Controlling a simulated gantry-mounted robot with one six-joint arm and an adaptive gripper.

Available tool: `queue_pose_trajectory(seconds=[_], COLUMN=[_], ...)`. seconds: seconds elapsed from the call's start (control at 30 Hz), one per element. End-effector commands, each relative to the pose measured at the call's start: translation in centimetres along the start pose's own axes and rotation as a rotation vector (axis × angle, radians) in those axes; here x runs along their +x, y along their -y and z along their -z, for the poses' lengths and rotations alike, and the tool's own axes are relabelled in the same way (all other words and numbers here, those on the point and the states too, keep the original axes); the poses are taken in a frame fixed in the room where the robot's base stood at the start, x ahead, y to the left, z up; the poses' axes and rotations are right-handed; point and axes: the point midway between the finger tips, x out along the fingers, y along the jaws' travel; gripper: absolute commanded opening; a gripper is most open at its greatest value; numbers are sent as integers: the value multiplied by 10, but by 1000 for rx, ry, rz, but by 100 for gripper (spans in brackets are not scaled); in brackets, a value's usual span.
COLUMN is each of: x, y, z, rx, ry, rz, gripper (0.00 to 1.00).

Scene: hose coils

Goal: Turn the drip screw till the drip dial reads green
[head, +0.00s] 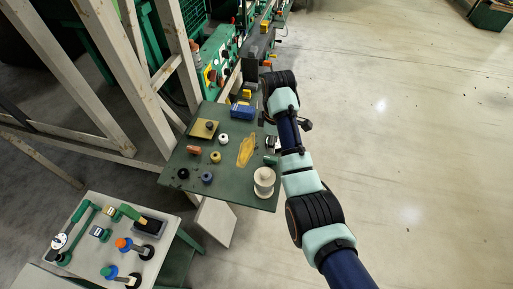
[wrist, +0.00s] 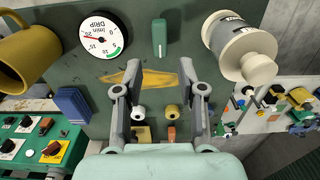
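The drip dial (wrist: 97,33) is a round white gauge at the upper left in the wrist view, seen upside down. Its red needle points left, away from the green band at the lower right of its face. A green upright knob (wrist: 160,38) stands beside the dial; no label shows whether it is the drip screw. In the head view the dial (head: 271,142) and green knob (head: 270,160) are near the table's right edge, beside my arm. My gripper (wrist: 160,68) is open and empty, its fingertips framing a yellow patch on the table, below the green knob in the picture.
A white spool (wrist: 240,48) stands right of the green knob, and a yellow mug (wrist: 25,50) is at the left. A white knob (wrist: 138,112) and yellow knob (wrist: 172,110) show between the fingers. A blue box (wrist: 72,104) lies left. The head view shows open floor right.

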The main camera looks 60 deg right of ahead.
Motion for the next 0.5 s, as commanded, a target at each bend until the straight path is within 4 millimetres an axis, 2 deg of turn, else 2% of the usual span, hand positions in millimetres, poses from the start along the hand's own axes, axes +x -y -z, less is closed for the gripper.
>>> queue_pose_trajectory(seconds=[0.17, 0.5], x=[7, 34], y=[0, 1], z=[1, 1], rx=[0, 0], ry=[-1, -1], rz=[-1, -2], gripper=[40, 40])
